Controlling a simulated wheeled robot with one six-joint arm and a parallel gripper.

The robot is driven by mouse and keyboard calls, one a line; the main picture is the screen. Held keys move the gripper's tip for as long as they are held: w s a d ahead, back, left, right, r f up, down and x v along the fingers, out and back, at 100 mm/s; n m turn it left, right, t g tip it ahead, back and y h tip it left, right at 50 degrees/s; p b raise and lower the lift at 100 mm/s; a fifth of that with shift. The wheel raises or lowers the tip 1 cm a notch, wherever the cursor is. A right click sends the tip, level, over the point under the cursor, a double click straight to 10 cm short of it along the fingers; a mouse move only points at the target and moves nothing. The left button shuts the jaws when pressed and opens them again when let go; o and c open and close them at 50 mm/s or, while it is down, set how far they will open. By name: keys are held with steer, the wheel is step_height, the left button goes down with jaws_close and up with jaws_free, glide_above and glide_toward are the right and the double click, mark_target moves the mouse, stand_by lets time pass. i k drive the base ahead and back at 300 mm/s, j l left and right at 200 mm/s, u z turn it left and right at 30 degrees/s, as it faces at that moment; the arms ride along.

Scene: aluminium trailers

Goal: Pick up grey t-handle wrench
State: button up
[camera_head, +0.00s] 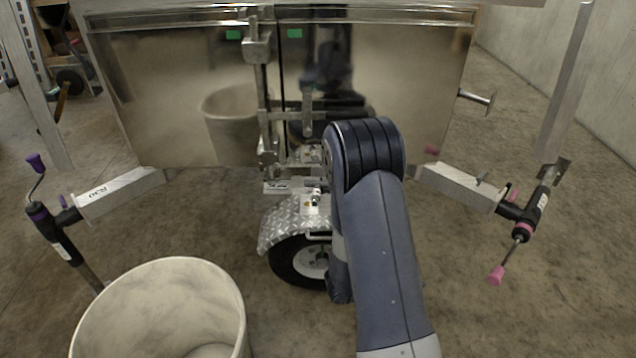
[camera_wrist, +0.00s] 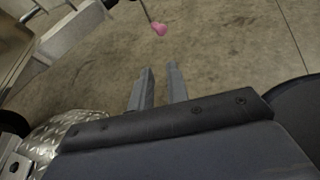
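A grey T-shaped handle (camera_head: 478,98), which looks like the t-handle wrench, sticks out to the right from the side of the trailer in the head view. It does not show in the wrist view. My gripper (camera_wrist: 160,68) shows in the wrist view with its two fingers apart and nothing between them. Bare concrete floor lies behind the fingertips. In the head view my arm hides the gripper, so its distance from the handle cannot be told.
The shiny trailer (camera_head: 180,90) stands in front of me. A jack with a pink crank grip (camera_head: 496,275) is at right; the grip also shows in the wrist view (camera_wrist: 158,29). A purple-gripped jack (camera_head: 40,213) and a white bin (camera_head: 160,300) are at left. A wheel (camera_head: 300,262) sits low centre.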

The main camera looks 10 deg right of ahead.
mark_target(317, 184)
steer(key=i+l, duration=0.5)
steer(key=i+l+u, duration=0.1)
steer(key=i+l, duration=0.35)
steer(key=l, duration=0.15)
steer(key=i+u, duration=0.1)
steer(key=u, duration=1.7)
